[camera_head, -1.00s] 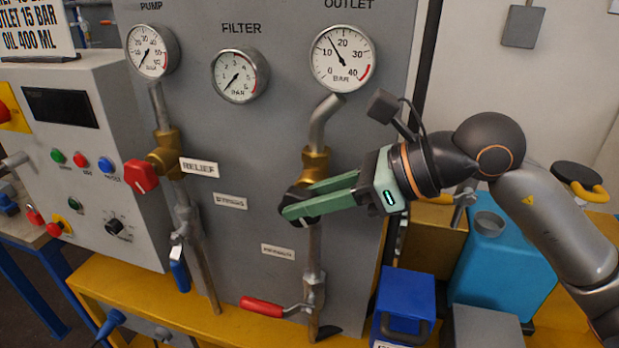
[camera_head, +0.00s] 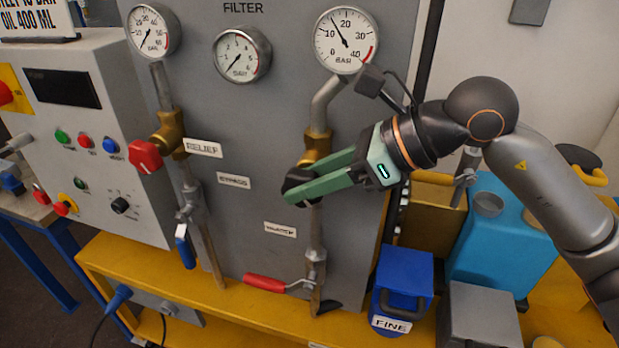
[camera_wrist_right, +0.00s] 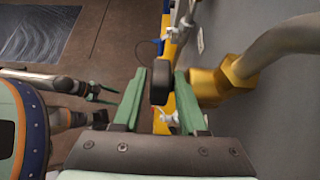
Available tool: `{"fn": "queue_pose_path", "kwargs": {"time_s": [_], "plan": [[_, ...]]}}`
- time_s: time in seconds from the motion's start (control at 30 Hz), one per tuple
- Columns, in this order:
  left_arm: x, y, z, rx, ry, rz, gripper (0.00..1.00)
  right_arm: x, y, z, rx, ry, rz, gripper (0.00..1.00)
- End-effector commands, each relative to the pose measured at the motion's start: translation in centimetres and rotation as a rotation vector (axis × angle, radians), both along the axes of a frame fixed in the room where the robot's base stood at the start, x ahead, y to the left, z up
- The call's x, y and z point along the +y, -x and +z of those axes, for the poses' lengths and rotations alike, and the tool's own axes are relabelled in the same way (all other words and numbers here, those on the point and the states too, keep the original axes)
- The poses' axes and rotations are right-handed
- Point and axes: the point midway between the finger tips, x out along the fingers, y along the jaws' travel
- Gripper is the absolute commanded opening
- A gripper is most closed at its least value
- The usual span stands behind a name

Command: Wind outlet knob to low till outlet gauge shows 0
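The outlet knob (camera_head: 298,182) is a dark round knob in front of the brass valve (camera_head: 317,148) on the outlet pipe. My right gripper (camera_head: 299,180) has its two green fingers on either side of it. In the right wrist view the black knob (camera_wrist_right: 160,82) stands between the fingertips (camera_wrist_right: 161,80), with narrow gaps showing on both sides, so the gripper looks open around it. The outlet gauge (camera_head: 346,40) above has its needle pointing up and left, between 10 and 20. My left gripper does not show in the head view.
The red relief knob (camera_head: 145,156) is to the left. A red-handled lever (camera_head: 265,283) is low on the outlet pipe. A blue FINE box (camera_head: 403,280) and a light-blue container (camera_head: 503,235) stand at the lower right, below my right arm. The filter gauge (camera_head: 242,56) is left of the outlet gauge.

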Motion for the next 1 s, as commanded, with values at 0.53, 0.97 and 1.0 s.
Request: {"fn": "queue_pose_path", "kwargs": {"time_s": [0.53,0.97,1.0], "plan": [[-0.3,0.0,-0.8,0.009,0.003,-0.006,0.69,-5.5,1.6,4.0,-0.004,-0.001,-0.006,0.41],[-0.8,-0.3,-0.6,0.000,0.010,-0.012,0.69,-9.6,3.1,7.2,0.000,0.000,-0.001,0.41],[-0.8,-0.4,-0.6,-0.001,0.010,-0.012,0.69,-9.7,3.1,7.3,0.000,0.000,0.000,0.41]]}}
